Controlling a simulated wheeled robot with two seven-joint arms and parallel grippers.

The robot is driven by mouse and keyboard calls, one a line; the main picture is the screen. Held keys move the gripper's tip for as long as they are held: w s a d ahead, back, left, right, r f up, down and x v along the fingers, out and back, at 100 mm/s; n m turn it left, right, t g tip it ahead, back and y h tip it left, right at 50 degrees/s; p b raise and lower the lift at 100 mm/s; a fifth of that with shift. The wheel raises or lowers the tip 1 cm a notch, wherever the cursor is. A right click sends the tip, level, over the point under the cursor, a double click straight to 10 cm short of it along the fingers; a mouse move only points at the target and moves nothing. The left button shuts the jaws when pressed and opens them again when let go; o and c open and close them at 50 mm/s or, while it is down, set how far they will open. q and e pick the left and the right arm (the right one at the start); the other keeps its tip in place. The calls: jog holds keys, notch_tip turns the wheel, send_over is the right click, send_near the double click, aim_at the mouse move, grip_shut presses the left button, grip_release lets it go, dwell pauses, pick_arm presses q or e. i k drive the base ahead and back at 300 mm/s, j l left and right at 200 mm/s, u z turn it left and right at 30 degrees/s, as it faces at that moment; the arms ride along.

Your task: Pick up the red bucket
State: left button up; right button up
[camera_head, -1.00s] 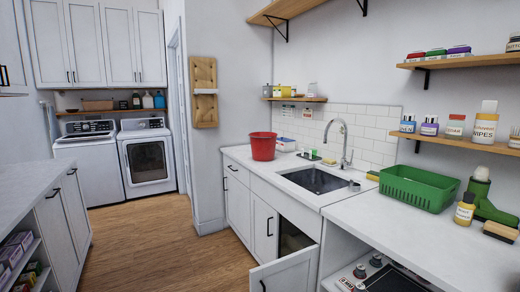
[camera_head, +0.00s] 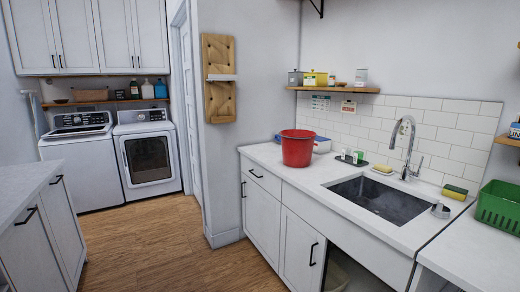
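The red bucket (camera_head: 297,148) stands upright on the white countertop (camera_head: 262,152), at its left part, to the left of the sink (camera_head: 382,198). It looks open at the top; its inside is mostly hidden. Neither of my grippers shows in the head view.
A green basket (camera_head: 500,208) is at the right edge. A faucet (camera_head: 405,145) rises behind the sink. Small items stand on a tray (camera_head: 352,160) between bucket and sink. A white counter (camera_head: 25,180) is at left. The wooden floor (camera_head: 180,250) between the counters is clear.

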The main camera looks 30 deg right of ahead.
aim_at(296, 154)
jog(key=i+j+z, duration=0.1)
jog(key=i+z, duration=0.2)
jog(key=i, duration=0.25)
jog(key=i+j+z, duration=0.3)
jog(key=i, duration=0.3)
